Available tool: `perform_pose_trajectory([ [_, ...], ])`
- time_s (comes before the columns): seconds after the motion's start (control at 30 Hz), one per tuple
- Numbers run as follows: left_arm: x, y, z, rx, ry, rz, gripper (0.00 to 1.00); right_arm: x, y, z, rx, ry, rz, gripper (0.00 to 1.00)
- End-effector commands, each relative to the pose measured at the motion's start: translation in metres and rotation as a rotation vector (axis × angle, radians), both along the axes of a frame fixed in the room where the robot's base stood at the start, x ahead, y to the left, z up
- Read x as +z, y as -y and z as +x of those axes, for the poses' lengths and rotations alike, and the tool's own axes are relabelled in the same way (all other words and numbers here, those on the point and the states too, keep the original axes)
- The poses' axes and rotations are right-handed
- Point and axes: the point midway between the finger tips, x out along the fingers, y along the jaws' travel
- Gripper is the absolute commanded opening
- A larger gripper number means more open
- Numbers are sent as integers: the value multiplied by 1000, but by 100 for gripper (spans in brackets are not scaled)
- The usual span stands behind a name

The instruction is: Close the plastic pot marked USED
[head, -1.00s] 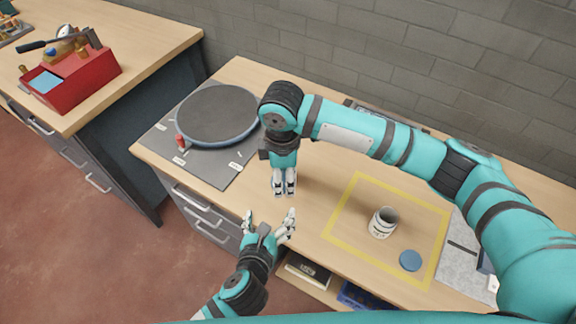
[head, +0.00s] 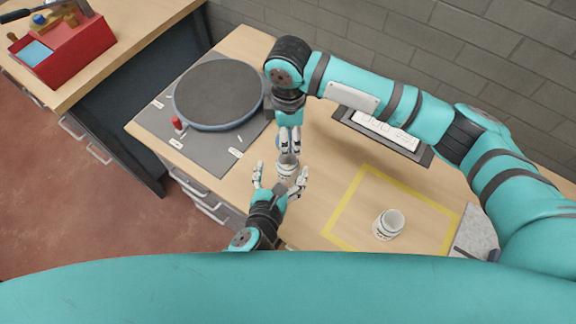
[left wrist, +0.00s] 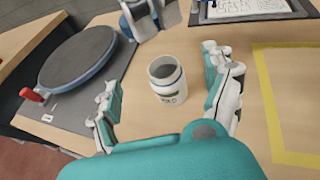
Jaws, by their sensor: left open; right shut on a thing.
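An open white pot (head: 287,168) with a dark label stands upright on the bench between the spread fingers of my left gripper (head: 281,178). It also shows in the left wrist view (left wrist: 166,82), with its mouth uncovered and clear gaps to the fingers on both sides. The label is too small to read for certain. My right gripper (head: 290,145) is just beyond and above the pot, pointing down. A blue edge, looking like a lid (head: 278,143), shows at its fingers and is mostly hidden. A second open white pot (head: 388,224) stands inside the yellow square; its marking is unclear.
A round dark plate (head: 218,92) on a grey mat with a red knob lies to the left. A dark-framed sheet (head: 385,130) lies behind, under my right arm. The yellow outline (head: 345,205) is to the right. A red toolbox (head: 65,50) is on another bench.

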Motion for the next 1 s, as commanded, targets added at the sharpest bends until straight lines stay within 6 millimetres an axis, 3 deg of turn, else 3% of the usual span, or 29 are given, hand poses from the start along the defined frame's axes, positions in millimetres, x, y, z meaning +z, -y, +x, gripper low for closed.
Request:
perform_pose_trajectory([
  [0.33, -69, 0, -1, -1, -6, 3, 84, 0, 0, 0, 0, 0, 0, 38],
  [0.7, -90, 13, 56, 0, -1, 0, 84, 0, 0, 0, 0, 0, 0, 38],
  [1.0, -95, 16, 67, -1, -2, -1, 84, 0, 0, 0, 0, 0, 0, 38],
])
